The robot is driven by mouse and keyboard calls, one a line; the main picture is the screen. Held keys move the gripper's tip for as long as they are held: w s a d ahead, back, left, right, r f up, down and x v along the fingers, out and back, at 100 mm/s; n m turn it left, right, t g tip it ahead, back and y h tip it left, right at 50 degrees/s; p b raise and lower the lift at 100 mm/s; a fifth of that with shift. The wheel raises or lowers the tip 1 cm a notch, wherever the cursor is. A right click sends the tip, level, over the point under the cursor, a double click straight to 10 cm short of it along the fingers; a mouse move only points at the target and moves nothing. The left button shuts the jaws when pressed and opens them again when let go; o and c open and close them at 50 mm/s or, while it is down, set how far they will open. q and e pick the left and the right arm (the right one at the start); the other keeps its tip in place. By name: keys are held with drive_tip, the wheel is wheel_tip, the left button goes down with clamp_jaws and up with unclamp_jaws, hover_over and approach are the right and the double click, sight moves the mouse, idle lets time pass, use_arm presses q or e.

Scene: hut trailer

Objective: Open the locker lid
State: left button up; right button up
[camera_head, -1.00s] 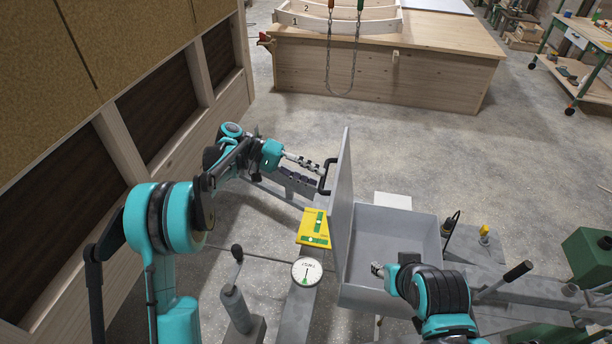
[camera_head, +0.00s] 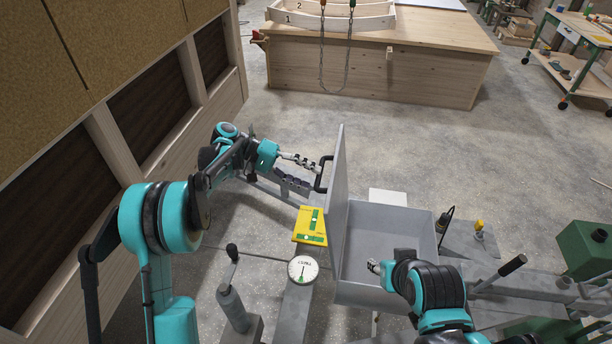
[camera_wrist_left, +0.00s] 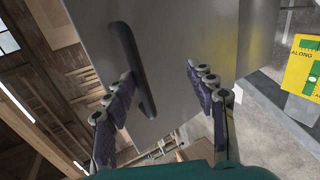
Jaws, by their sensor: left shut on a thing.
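The locker (camera_head: 392,219) is a grey open box. Its grey lid (camera_head: 339,190) stands about upright along the box's left side, and the inside of the box shows bare. A black bar handle (camera_head: 322,174) is on the lid's left face. The left wrist view shows the handle (camera_wrist_left: 133,68) on the lid's face (camera_wrist_left: 190,60) between the two dark finger pads (camera_wrist_left: 165,98). My right gripper (camera_head: 374,266) is low over the box's front part; its finger opening is too small to tell.
A yellow-green plate (camera_head: 311,225) and a round dial (camera_head: 303,269) lie left of the lid. A lever (camera_head: 232,275) stands nearer. A green box (camera_head: 588,248) and a black-handled lever (camera_head: 500,272) are at right. The floor beyond is clear up to a wooden bench (camera_head: 370,75).

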use_arm(q)
drive_tip(key=v, duration=1.2)
drive_tip(key=shift+d, duration=0.1)
drive_tip(key=s+d+n+t+y+b, duration=0.15)
drive_tip(key=s+n+t+y, duration=0.35)
drive_tip(key=s, duration=0.7)
drive_tip(key=s+a+f+m+t+y+b, duration=0.1)
drive_tip(key=s+a+f+y, duration=0.3)
drive_tip(key=s, duration=0.4)
drive_tip(key=s+a+f+m+t+y+b, duration=0.1)
drive_tip(key=s+a+f+t+y, duration=0.2)
drive_tip(key=s, duration=0.6)
wheel_tip(320, 180, down, 2)
drive_tip(key=shift+a+f+m+t+y, duration=0.1)
drive_tip(key=shift+a+m+t+y, duration=0.35)
drive_tip(key=shift+a, duration=0.4)
